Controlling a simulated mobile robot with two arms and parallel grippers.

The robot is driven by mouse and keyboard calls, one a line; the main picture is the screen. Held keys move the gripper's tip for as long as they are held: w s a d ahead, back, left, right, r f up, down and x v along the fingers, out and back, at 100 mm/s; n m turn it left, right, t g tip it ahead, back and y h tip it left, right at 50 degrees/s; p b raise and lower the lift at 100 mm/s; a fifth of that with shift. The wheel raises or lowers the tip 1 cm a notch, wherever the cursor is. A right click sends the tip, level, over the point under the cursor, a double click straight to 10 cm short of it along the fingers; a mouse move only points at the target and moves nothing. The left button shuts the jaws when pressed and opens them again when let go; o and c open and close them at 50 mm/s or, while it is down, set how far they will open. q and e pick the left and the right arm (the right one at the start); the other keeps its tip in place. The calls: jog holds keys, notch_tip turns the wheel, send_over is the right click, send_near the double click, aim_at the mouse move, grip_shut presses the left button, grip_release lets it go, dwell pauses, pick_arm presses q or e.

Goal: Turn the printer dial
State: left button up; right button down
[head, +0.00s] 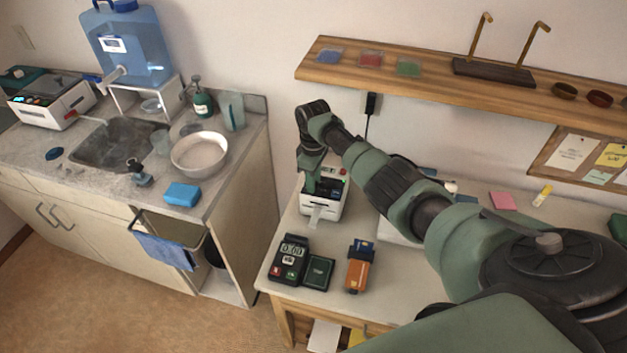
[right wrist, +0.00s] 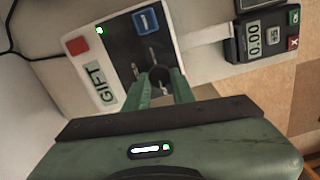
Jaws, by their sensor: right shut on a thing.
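The white label printer (head: 332,210) stands near the left end of the worktable, with a paper strip out of its front. In the right wrist view the printer (right wrist: 76,72) shows a dark top panel, a display reading "GIFT", a red button, a blue button and a lit green light. My right gripper (head: 313,182) reaches down onto the printer. In the right wrist view its green fingers (right wrist: 160,82) are shut on the dark round dial (right wrist: 159,74), which they partly hide. My left gripper is not in view.
A black device reading 0.00 (head: 290,258), a dark green box (head: 318,272) and an orange device (head: 360,268) lie in front of the printer. A wooden shelf (head: 430,86) hangs above. A sink counter (head: 95,170) stands left, across a gap.

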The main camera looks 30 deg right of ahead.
jog(key=shift+n, duration=0.9)
jog(key=c, duration=1.2)
grip_release()
notch_tip(320, 180, up, 8)
jog(key=shift+f+b, duration=0.1)
jog(key=shift+b, duration=0.5)
